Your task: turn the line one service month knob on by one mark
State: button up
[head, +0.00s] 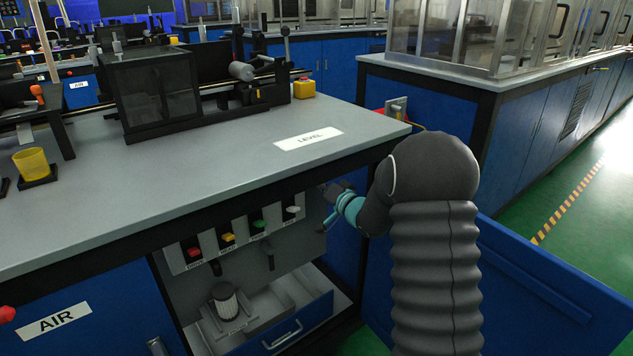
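My arm reaches in from the right toward the open cabinet bay under the grey bench. My gripper (330,194) is at the upper right of that bay, beside the panel (205,254) and just below the bench edge. It is small and partly merged with dark parts behind it, so I cannot tell whether it is open or shut, or whether it touches anything. I cannot make out the service month knob; it may be hidden behind my gripper or wrist. No line one label is readable.
The panel carries red (194,250), yellow (228,239), green (259,224) and white (292,209) controls. Below are a ribbed cylinder (226,300) and an open drawer (290,333). A blue door (540,285) stands open at right. Green floor beyond it is clear.

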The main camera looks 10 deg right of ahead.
dwell(0.4)
jog(key=o, duration=1.2)
jog(key=shift+c, duration=0.2)
jog(key=v, duration=1.2)
jog(key=shift+a+r, duration=0.1)
